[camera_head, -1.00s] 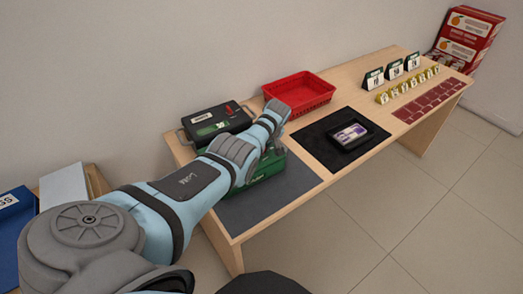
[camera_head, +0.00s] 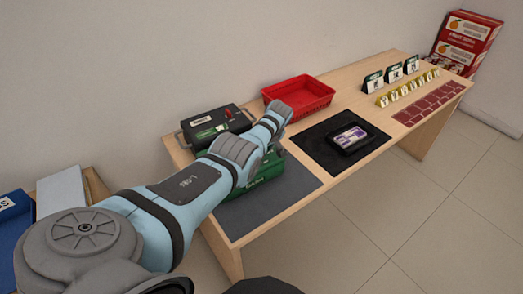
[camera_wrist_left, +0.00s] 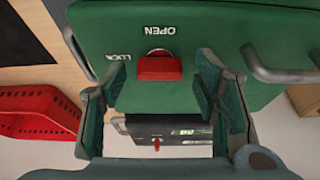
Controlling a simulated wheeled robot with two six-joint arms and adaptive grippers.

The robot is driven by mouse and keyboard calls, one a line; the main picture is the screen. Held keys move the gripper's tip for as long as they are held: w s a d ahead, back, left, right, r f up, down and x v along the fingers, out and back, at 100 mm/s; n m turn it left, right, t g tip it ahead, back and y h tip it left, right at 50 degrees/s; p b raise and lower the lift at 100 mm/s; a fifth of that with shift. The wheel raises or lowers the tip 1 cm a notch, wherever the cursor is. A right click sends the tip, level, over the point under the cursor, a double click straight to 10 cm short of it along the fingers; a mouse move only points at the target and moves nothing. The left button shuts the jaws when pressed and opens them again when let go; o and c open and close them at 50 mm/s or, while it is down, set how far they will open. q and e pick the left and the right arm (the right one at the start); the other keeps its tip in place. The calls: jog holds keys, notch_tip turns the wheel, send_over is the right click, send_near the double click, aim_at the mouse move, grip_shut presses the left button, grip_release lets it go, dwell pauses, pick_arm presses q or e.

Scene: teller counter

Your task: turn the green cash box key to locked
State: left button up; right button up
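The green cash box (camera_head: 266,184) stands on the dark grey mat (camera_head: 238,213) in the head view, partly covered by my left arm. In the left wrist view its green face (camera_wrist_left: 230,25) fills the top, with OPEN and LOCK labels upside down. The red key (camera_wrist_left: 160,68) sits below OPEN and to the right of LOCK, its bar lying horizontally in the picture. My left gripper (camera_wrist_left: 160,82) is open, one finger on each side of the key with gaps between. My right gripper is in neither view.
A black box (camera_head: 190,127) with a handle stands behind the green box. A red basket (camera_head: 300,95) is to its right. A black mat (camera_head: 318,137) holds a dark tray with a purple-white item. Card stands and small yellow pieces are at the far right.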

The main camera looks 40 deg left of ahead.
pick_arm(q)
jog(key=shift+r, duration=0.35)
jog(key=v, duration=1.1)
jog(key=shift+d, duration=0.2)
jog(key=shift+s+r, duration=0.1)
